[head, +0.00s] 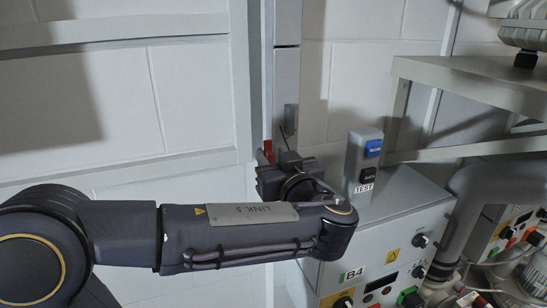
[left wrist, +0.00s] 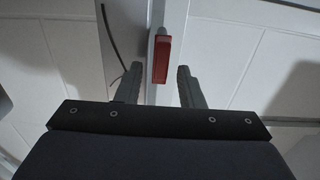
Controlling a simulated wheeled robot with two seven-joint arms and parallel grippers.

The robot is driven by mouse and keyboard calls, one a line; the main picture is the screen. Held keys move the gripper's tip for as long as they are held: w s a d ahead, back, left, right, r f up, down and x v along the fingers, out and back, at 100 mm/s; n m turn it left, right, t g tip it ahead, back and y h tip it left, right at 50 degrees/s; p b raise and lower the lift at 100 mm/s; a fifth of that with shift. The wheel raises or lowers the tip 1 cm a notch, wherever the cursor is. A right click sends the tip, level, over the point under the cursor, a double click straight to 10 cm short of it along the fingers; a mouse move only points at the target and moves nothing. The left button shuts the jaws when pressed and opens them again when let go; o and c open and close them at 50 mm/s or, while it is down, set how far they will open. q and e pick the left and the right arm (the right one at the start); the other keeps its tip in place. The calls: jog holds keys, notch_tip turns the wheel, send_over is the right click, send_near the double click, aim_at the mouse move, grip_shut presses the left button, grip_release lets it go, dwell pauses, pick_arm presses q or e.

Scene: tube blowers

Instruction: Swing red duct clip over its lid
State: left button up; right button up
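The red clip (left wrist: 161,60) sits on a narrow grey upright duct (left wrist: 171,30) in the left wrist view. In the head view a small part of the red clip (head: 268,151) shows just past my left gripper (head: 278,160), on the grey duct (head: 286,75). In the left wrist view my left gripper (left wrist: 158,85) is open, with one finger on each side of the clip's lower end. No contact between fingers and clip shows. In the head view the gripper and wrist hide most of the clip. My right gripper is not in view.
A grey switch box (head: 363,155) with a blue button and a TEST label stands right of the duct on the B4 cabinet (head: 385,240). A metal shelf (head: 470,80) is at the right. A thin dark cable (left wrist: 112,45) hangs left of the duct.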

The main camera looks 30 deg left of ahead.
pick_arm(q)
jog(key=shift+w+a, duration=0.15)
jog(key=shift+a, duration=0.05)
jog(key=shift+c, duration=0.2)
grip_shut()
